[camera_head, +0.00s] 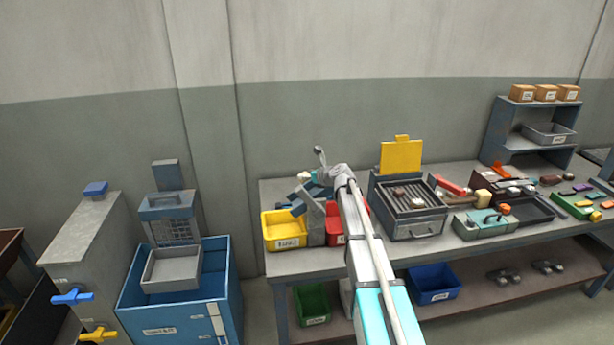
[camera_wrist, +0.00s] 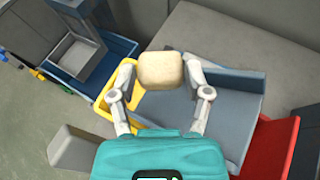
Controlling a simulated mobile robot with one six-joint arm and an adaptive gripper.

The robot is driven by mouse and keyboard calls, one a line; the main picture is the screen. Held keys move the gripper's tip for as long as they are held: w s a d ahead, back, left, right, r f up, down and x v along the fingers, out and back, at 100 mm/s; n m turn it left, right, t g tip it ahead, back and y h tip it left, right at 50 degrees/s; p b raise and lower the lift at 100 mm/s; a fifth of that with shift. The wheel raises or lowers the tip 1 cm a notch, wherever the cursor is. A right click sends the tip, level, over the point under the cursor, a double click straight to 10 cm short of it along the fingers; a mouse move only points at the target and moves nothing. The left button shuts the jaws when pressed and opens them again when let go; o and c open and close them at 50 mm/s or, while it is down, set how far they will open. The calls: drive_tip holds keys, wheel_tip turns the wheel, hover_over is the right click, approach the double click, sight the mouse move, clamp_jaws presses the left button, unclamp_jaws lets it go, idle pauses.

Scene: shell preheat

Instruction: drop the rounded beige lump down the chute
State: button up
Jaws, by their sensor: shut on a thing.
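The rounded beige lump (camera_wrist: 160,70) is held between the two fingers of my gripper (camera_wrist: 160,74), which is shut on it. In the head view the lump (camera_head: 303,176) shows small and pale beside my gripper (camera_head: 309,180), at the left end of the bench. The blue-grey chute (camera_wrist: 228,100) lies under and to the right of the lump in the wrist view. In the head view the chute (camera_head: 309,211) stands between two bins, just below my gripper. I cannot tell how high the lump is above the chute.
A yellow bin (camera_head: 284,230) stands left of the chute and a red bin (camera_head: 335,238) right of it. A grill box (camera_head: 412,222) with a raised yellow lid is further right. A blue cabinet with a grey tray (camera_head: 172,269) stands left of the bench.

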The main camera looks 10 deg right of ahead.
drive_tip(key=shift+f+b, duration=1.45)
drive_tip(key=shift+f, duration=0.4)
drive_tip(key=o, duration=1.2)
drive_tip(key=shift+r, duration=0.2)
